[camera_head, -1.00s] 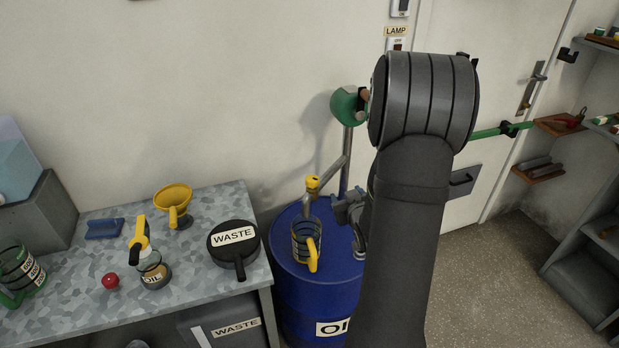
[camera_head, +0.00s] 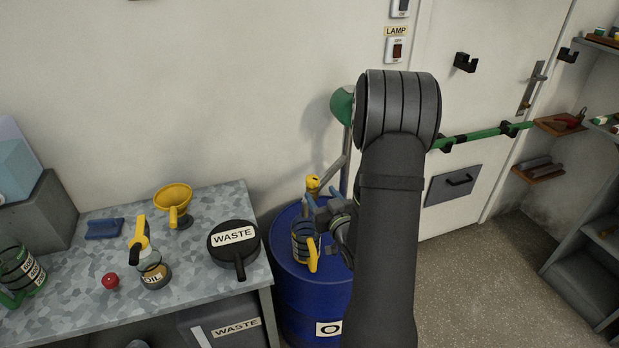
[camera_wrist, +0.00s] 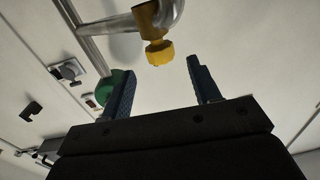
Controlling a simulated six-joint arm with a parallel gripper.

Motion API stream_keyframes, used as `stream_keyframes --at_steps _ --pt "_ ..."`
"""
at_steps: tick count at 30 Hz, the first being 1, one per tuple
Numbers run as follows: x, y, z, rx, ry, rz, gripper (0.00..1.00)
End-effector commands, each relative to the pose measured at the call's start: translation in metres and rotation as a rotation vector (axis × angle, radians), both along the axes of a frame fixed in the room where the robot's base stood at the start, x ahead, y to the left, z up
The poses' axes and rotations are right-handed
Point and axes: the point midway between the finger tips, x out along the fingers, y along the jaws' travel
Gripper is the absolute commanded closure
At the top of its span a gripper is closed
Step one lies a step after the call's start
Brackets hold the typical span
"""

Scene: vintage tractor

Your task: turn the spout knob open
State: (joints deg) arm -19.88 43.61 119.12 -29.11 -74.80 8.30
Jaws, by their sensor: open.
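The yellow spout knob (camera_head: 313,183) sits on top of the spout over the blue oil drum (camera_head: 309,288). In the wrist view the yellow knob (camera_wrist: 159,51) hangs below its brass valve body on the metal pipe, just beyond the fingertips and between their lines. My gripper (camera_wrist: 157,72) is open, with its two blue fingers apart and nothing between them. In the head view my gripper (camera_head: 320,207) is beside the spout, close to the knob, and partly hidden by my arm. A jug with a yellow handle (camera_head: 312,250) stands on the drum under the spout.
A green round part (camera_head: 342,105) tops the drum's pump pipe. The workbench (camera_head: 70,290) at left holds a yellow funnel (camera_head: 173,202), a black WASTE pan (camera_head: 232,243), an oil can (camera_head: 154,270) and a red ball (camera_head: 110,281). Wall switches (camera_head: 397,48) are behind.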

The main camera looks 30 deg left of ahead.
Motion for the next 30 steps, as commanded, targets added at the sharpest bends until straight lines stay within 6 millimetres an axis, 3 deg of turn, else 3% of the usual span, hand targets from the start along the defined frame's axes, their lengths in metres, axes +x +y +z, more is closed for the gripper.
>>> stream_keyframes --at_steps 6,12,26,30 --pt "0.032 0.037 0.000 0.001 -0.001 0.002 0.44" --pt "0.054 0.060 0.000 0.000 -0.001 0.001 0.44" --pt "0.064 0.071 0.000 0.001 0.001 0.000 0.44" --pt "0.064 0.070 0.000 0.000 0.000 0.000 0.67"
